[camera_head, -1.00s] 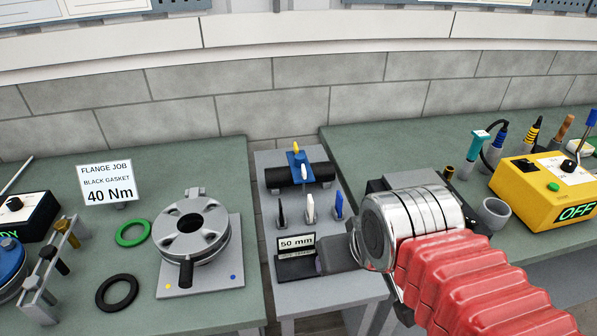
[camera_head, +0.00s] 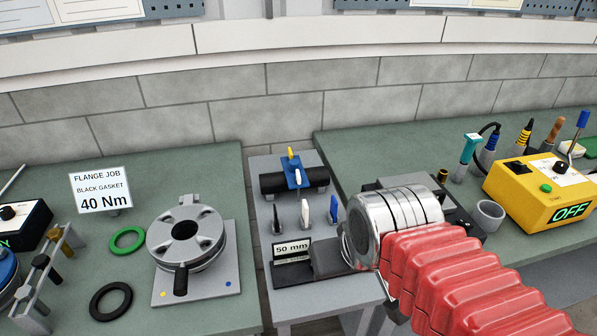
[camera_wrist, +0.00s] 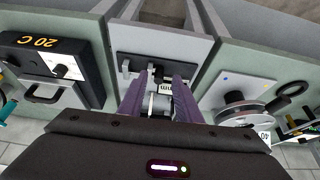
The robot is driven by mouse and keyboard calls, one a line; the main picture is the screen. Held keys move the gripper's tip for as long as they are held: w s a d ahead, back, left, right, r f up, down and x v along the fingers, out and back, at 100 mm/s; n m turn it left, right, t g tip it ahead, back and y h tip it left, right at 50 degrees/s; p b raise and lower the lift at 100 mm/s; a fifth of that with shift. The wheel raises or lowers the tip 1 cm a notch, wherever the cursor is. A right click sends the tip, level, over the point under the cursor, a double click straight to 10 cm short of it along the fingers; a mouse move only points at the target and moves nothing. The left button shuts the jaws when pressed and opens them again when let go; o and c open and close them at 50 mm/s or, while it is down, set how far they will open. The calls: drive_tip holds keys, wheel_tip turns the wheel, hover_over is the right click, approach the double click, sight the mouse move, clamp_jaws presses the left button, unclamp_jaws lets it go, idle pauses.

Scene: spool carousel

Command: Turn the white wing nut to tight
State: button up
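In the head view a white upright piece, which looks like the white wing nut (camera_head: 305,211), stands on the narrow grey stand between a black one (camera_head: 277,219) and a blue one (camera_head: 334,210). Its tightness cannot be read.
A blue clamp on a black pipe (camera_head: 295,178) lies at the back of the stand. A flange (camera_head: 186,240) and gaskets (camera_head: 127,239) are on the left bench. A yellow box (camera_head: 540,190) reading OFF and a grey cup (camera_head: 489,215) are on the right bench.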

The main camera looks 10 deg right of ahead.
drive_tip(key=shift+w+f, duration=0.2)
drive_tip(key=shift+w, duration=0.2)
drive_tip(key=shift+c, duration=0.2)
drive_tip(key=m, duration=0.1)
approach(298, 174)
drive_tip(key=w+v, duration=0.1)
drive_tip(key=v, duration=0.4)
drive_tip(key=shift+s+a+r, duration=0.15)
drive_tip(key=shift+a+r, duration=0.05)
drive_tip(key=shift+r, duration=0.1)
drive_tip(key=x, duration=1.3)
drive_tip(key=shift+s+d+f, duration=0.15)
drive_tip(key=shift+d+f, duration=0.1)
drive_tip(key=shift+f, duration=0.25)
drive_tip(key=shift+c, duration=0.4)
clamp_jaws()
